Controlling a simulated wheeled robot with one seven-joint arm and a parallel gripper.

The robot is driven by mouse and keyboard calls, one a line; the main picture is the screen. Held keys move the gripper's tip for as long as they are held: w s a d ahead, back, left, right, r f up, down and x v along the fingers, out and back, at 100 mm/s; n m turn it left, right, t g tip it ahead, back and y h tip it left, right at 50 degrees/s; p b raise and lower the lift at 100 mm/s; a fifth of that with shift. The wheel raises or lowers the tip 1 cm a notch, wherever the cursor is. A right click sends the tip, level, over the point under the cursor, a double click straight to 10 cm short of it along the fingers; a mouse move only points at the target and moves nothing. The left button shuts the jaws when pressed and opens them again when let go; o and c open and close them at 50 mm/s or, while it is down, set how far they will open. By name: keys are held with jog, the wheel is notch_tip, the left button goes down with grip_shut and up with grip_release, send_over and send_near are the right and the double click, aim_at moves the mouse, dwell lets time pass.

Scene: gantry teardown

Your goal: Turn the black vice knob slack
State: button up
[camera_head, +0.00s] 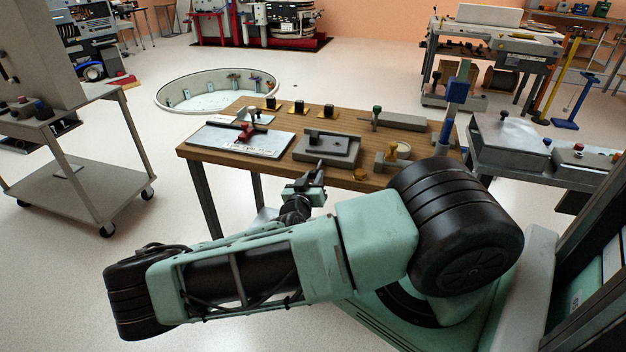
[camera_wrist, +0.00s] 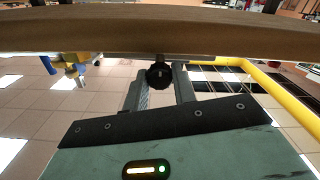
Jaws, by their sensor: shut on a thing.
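The black vice knob (camera_wrist: 158,75) is a round, lobed knob just below the table's wooden edge in the wrist view, on a short stem. My gripper (camera_wrist: 159,82) has one finger on each side of it and is shut on it. In the head view my gripper (camera_head: 316,172) is at the table's front edge, in front of a grey block with a dark bar (camera_head: 327,148) on top. I cannot make out the knob there.
The wooden table (camera_head: 230,158) carries a white sheet with a red tool (camera_head: 246,132), several black knobs on yellow bases (camera_head: 299,107) and a blue post (camera_head: 455,95). A grey trolley (camera_head: 75,185) stands left. A round pit (camera_head: 215,92) lies behind. Yellow rails (camera_wrist: 255,80) show below the table.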

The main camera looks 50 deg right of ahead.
jog(key=shift+f, duration=0.15)
jog(key=o, duration=1)
jog(key=shift+b+v, duration=0.85)
jog(key=shift+v, duration=7.9)
